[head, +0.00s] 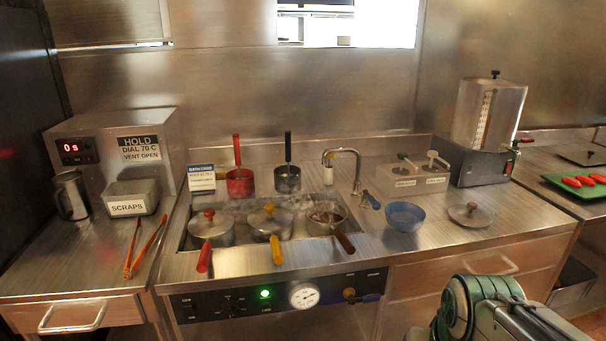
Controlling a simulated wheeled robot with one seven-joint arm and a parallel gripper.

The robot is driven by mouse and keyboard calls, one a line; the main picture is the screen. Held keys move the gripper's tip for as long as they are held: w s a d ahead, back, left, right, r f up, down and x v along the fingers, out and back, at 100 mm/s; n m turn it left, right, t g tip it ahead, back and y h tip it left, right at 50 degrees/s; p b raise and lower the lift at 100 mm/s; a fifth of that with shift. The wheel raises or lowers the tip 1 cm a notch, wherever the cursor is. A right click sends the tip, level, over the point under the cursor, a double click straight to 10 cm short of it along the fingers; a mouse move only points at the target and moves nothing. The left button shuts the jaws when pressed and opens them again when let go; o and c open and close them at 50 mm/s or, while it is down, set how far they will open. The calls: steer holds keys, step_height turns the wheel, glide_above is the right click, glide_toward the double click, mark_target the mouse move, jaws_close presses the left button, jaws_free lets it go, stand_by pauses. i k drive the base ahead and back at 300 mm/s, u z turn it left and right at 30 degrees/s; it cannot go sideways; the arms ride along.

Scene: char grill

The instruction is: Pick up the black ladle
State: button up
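The black ladle (287,178) stands behind the sunken pot well, near the back wall. It has a dark metal cup, and its thin black handle rises straight up. A similar red ladle (240,181) with an upright red handle stands just to its left. My arm shows at the lower right, in front of the counter and well away from the black ladle. I cannot make out my gripper's fingers in this view.
The well (189,238) holds lidded pots (211,236) and an open brown-handled pot (323,223), their handles jutting forward. A tap (346,152) stands right of the black ladle. A blue bowl (405,217) and a round lid (470,216) sit farther right. Tongs (145,248) lie left.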

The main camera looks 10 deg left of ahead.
mark_target(288, 134)
steer(key=u, duration=0.4)
steer(key=i, duration=0.75)
steer(key=u, duration=0.6)
